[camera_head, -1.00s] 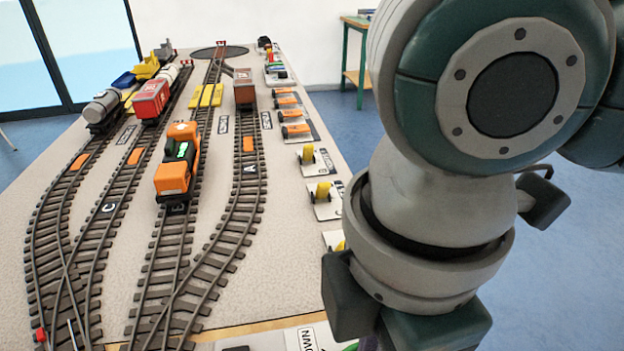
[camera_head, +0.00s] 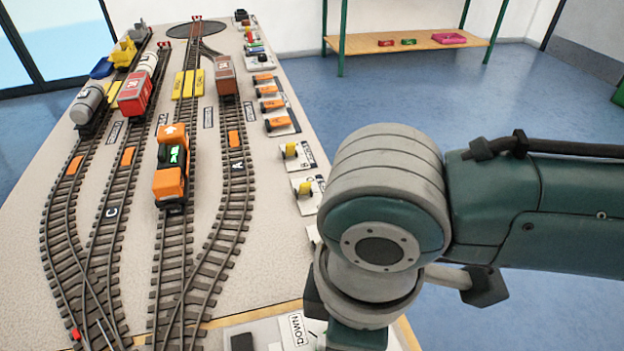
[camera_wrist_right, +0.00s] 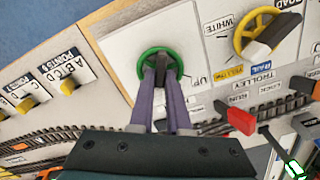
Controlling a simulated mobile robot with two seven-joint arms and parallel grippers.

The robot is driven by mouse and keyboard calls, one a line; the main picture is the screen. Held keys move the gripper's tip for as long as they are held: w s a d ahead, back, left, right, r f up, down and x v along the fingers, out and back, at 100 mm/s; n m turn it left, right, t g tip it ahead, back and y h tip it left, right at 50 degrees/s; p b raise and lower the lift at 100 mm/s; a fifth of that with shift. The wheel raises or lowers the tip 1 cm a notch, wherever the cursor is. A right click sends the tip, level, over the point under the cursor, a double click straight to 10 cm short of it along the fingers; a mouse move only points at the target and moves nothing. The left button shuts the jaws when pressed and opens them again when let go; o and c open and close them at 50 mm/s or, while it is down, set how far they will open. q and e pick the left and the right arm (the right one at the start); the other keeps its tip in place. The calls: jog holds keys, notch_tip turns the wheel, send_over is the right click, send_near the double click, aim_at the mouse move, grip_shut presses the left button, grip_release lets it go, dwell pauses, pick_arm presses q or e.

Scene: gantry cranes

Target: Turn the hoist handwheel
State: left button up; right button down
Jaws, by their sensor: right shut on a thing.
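In the right wrist view a green handwheel (camera_wrist_right: 160,65) sits on a pale panel, with part of an "UP" label at its right. My right gripper (camera_wrist_right: 161,76) has its two purple-grey fingers over the wheel, close together, gripping it at its middle. Whether they hold a knob or a spoke is hard to tell, as the fingers hide that part. In the head view my right arm covers the wheel, and a "DOWN" label (camera_head: 299,329) shows beside it at the table's near edge. My left gripper is in neither view.
A yellow handwheel (camera_wrist_right: 258,30) and a red lever (camera_wrist_right: 237,118) stand to the right of the green wheel in the wrist view. Tracks with an orange locomotive (camera_head: 172,170), a red wagon (camera_head: 135,92) and a brown wagon (camera_head: 225,75) fill the table. Yellow switches (camera_head: 304,189) line its right edge.

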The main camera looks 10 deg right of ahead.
jog(key=m+p, duration=0.2)
jog(key=shift+r+m+p, duration=0.2)
jog(key=shift+m+p, duration=0.15)
jog(key=shift+m, duration=0.05)
jog(key=shift+f+m+p, duration=0.15)
jog(key=shift+m+p, duration=0.35)
jog(key=shift+m, duration=0.1)
jog(key=c, duration=0.9)
grip_release()
notch_tip(320, 180, up, 10)
jog(key=p, duration=0.3)
